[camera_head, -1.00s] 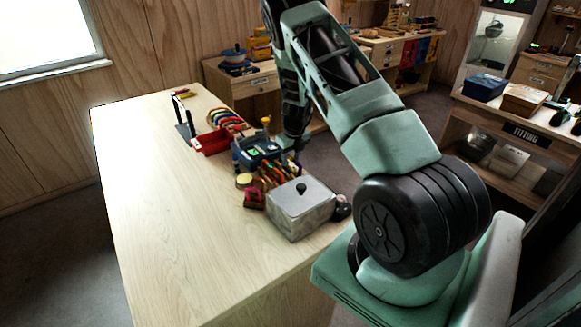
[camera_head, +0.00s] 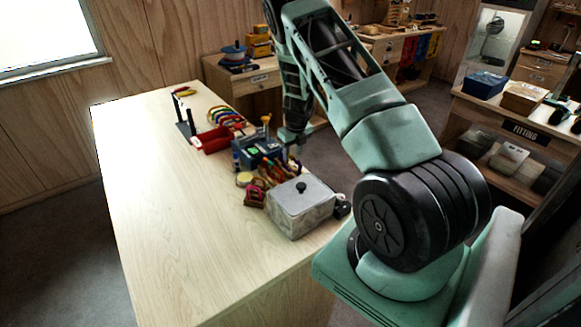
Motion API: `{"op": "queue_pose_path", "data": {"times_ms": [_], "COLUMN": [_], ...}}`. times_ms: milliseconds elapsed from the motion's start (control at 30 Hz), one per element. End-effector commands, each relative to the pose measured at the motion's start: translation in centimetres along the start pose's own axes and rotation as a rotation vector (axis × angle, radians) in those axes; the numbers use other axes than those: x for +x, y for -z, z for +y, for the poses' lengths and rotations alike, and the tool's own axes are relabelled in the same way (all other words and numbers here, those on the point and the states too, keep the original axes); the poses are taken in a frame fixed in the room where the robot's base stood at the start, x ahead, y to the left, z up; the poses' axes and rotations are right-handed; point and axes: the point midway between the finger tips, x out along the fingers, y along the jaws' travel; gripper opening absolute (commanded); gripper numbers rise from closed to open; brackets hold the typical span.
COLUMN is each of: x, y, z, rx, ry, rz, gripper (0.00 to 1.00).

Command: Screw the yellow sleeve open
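My gripper (camera_head: 291,143) hangs low at the far end of my arm, over the right edge of the wooden table, beside a blue device (camera_head: 257,151). Its fingers are small and dark here, so I cannot tell whether they are open or shut, or whether they touch anything. A small yellow piece (camera_head: 266,120) stands upright at the back of the blue device, just left of my gripper. I cannot tell whether it is the yellow sleeve. Several colourful items (camera_head: 272,172) lie in front of the device.
A grey lidded box (camera_head: 300,208) stands at the table's right edge, with a small dark red item (camera_head: 254,196) to its left. A red tray (camera_head: 214,139) and a dark upright stand (camera_head: 186,124) are farther back. The table's left and front (camera_head: 180,240) are clear.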

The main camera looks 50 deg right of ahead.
Motion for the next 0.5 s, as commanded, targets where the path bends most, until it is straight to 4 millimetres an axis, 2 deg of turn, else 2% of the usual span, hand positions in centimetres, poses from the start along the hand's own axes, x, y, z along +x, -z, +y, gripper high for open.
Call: {"op": "queue_pose_path", "data": {"times_ms": [500], "x": [0.01], "y": [0.01], "z": [-0.91], "rx": [0.0], "ry": [0.0], "rz": [0.0], "gripper": [0.4]}}
